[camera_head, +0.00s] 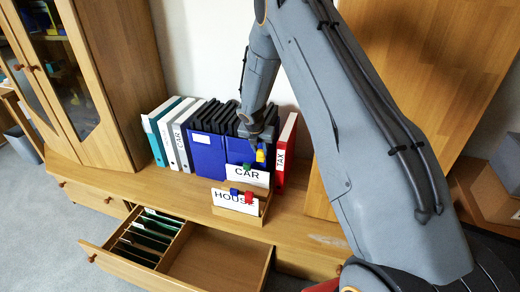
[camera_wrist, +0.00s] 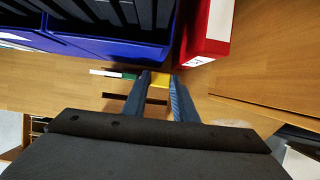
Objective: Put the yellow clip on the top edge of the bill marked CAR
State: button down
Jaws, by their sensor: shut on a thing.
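My gripper (camera_head: 259,148) is shut on the yellow clip (camera_head: 261,156). In the wrist view the clip (camera_wrist: 159,84) sits between the two fingertips (camera_wrist: 161,78). The white bill marked CAR (camera_head: 246,176) stands in a wooden holder (camera_head: 263,214), with a green clip (camera_head: 247,167) on its top edge. The yellow clip is near the top edge, right of the green clip; I cannot tell whether it touches the bill. In the wrist view the green clip (camera_wrist: 129,76) is left of my fingers.
The bill marked HOUSE (camera_head: 234,203) stands in front, with a blue and a red clip. Blue box files (camera_head: 207,158) stand behind, and a red TAX binder (camera_head: 286,150) is close on the right. An open drawer (camera_head: 215,258) juts out below.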

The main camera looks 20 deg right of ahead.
aim_at(260, 159)
jog(key=shift+f+b, duration=1.7)
jog(key=shift+f, duration=1)
jog(key=shift+p, duration=0.6)
jog(key=shift+f+b, duration=1.2)
jog(key=shift+f, duration=0.55)
dwell(0.4)
jog(key=c, duration=0.9)
grip_release()
jog(key=shift+r, duration=0.1)
jog(key=shift+r+p, duration=3.7)
jog(key=shift+r, duration=0.2)
